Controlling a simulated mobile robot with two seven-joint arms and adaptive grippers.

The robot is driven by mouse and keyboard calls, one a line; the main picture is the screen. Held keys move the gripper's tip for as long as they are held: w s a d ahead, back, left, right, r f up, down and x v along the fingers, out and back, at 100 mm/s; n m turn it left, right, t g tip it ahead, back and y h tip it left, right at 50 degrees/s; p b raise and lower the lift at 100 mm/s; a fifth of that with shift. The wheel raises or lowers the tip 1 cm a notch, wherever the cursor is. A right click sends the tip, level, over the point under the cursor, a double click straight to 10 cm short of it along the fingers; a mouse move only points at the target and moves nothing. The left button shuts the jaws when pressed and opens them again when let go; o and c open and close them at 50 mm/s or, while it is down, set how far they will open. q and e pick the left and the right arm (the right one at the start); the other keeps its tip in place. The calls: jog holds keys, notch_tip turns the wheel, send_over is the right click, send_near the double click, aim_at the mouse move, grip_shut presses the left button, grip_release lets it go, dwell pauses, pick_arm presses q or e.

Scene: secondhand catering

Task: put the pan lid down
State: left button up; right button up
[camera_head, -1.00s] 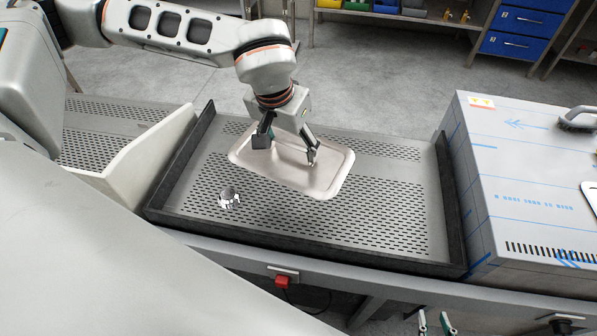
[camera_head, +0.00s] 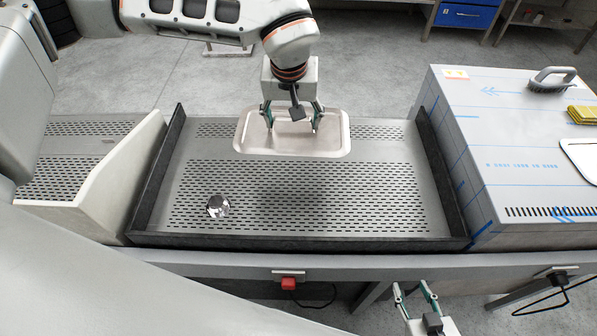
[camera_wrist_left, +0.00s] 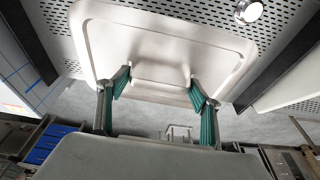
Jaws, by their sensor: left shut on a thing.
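The pan lid (camera_head: 338,135) is a pale metal rectangle with rounded corners and a raised rim. It is over the back part of the perforated metal worktop (camera_head: 380,205). A dark shadow in front of it on the perforations suggests it hangs above the surface. My left gripper (camera_head: 292,127) is shut on the lid from above. My right gripper (camera_head: 416,290) is open and empty at the bottom, in front of the counter.
A small shiny metal object (camera_head: 217,206) stands at the worktop's front left. Dark raised edges (camera_head: 155,190) bound the worktop left, right and front. The worktop's middle and right are clear.

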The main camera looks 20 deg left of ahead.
aim_at(299, 176)
pick_arm(q)
jog(key=shift+w+d+f, duration=0.3)
jog(key=shift+w+d, duration=0.15)
jog(key=shift+d, duration=0.15)
notch_tip(299, 176, down, 20)
jog(key=shift+r+b, duration=0.2)
jog(key=shift+b, duration=0.3)
jog(key=shift+f, duration=0.15)
jog(key=o, duration=1.3)
